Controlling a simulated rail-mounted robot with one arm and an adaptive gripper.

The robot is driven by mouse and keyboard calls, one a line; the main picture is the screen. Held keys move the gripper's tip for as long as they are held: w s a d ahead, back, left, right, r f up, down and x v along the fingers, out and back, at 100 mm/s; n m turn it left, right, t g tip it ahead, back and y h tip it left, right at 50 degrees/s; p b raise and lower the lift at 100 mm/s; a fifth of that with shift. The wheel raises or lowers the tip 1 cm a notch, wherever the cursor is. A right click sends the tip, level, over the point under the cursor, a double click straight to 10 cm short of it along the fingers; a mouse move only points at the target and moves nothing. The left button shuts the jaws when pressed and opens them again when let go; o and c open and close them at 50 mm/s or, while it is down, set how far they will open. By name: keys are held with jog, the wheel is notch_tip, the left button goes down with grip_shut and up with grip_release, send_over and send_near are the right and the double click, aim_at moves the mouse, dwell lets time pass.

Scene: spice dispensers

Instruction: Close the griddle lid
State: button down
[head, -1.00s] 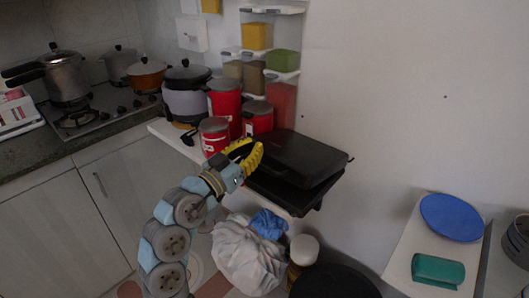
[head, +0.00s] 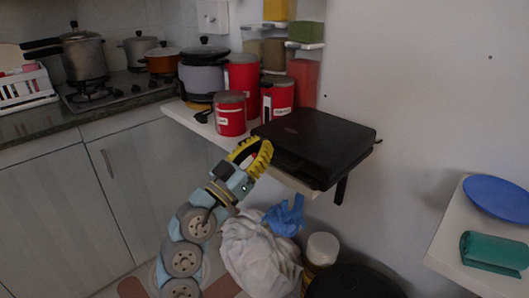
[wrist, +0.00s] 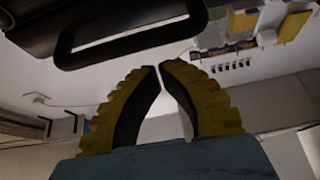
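The black griddle (head: 318,142) sits on the white shelf against the wall. Its lid lies flat over the base, with no clear gap in the head view. My gripper (head: 262,147), with yellow ribbed fingers, is at the griddle's front left edge, just in front of the shelf; whether it touches cannot be told. In the wrist view a dark looped handle of the griddle (wrist: 68,45) is above and beyond my fingertips (wrist: 160,66). The fingertips come together with almost no gap and hold nothing.
Red canisters (head: 230,114) and a grey cooker (head: 203,75) stand on the shelf left of the griddle. A white bag (head: 258,252) and a lidded jar (head: 322,249) are below. A side table (head: 453,242) with a blue plate is at right.

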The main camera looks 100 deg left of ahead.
jog(key=shift+s+d+f+t+y+b, duration=0.1)
jog(key=shift+f+t+y+b, duration=0.25)
jog(key=shift+f+b, duration=1)
jog(key=shift+r+b, duration=0.15)
jog(key=shift+b, duration=0.2)
jog(key=s+d+f+p, duration=0.1)
jog(key=s+d+p, duration=0.1)
jog(key=s+d, duration=0.3)
jog(key=d, duration=0.2)
jog(key=shift+s+d+p, duration=0.3)
jog(key=shift+s+p, duration=0.05)
